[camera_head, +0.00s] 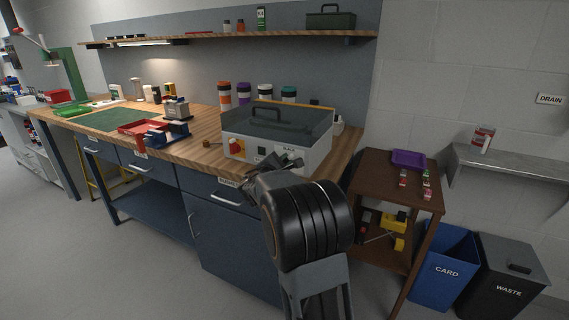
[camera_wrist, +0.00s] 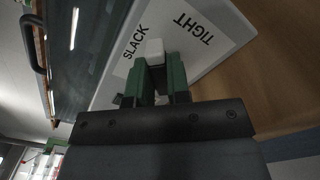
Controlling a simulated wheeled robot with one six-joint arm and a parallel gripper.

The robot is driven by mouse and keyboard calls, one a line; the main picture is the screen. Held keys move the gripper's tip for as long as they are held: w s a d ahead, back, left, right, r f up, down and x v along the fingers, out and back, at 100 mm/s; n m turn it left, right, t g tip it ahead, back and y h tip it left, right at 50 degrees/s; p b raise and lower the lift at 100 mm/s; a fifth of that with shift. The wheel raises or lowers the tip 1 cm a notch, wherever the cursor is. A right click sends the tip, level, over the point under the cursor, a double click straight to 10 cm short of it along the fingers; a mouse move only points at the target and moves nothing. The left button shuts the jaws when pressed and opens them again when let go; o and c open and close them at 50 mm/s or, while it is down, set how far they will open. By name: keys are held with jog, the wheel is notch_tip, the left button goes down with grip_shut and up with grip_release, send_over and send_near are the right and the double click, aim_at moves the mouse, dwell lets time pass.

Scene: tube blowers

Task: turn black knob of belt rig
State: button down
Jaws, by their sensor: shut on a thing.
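The belt rig (camera_head: 315,154) is a light grey box with a dark clear lid and black handle on the right end of the wooden bench. Its front panel shows in the wrist view (camera_wrist: 214,42), with SLACK on the left and TIGHT on the right. My gripper (camera_head: 287,160) is at this panel; in the wrist view its green fingers (camera_wrist: 160,80) are shut on the black knob, between the two labels. The knob is mostly hidden by the fingers. A small pale block (camera_wrist: 153,50) shows at the fingertips. My arm hides the panel's lower right in the head view.
Red trays (camera_head: 141,127) and a blue vise lie left on the bench. A brown side table (camera_head: 398,165) with a purple tray stands right, beside a blue CARD bin (camera_head: 447,262) and a WASTE bin (camera_head: 508,270).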

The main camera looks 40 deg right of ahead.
jog(key=n, duration=0.1)
jog(key=n+p, duration=0.1)
jog(key=n, duration=0.1)
jog(key=n+p, duration=0.1)
jog(key=n, duration=0.1)
jog(key=shift+w+a+r, duration=0.1)
jog(key=shift+w+r, duration=0.1)
jog(key=shift+r, duration=0.05)
jog(key=n+p, duration=0.1)
jog(key=n, duration=0.2)
jog(key=shift+w+p, duration=0.15)
jog(key=shift+p, duration=0.2)
jog(key=shift+a+n, duration=0.1)
jog(key=shift+n, duration=0.4)
jog(key=shift+f+p, duration=0.15)
jog(key=shift+p, duration=0.15)
jog(key=c, duration=1.1)
grip_release()
jog(key=shift+w, duration=0.1)
jog(key=shift+a, duration=0.1)
jog(key=v, duration=1.3)
jog(key=shift+s+a, duration=0.25)
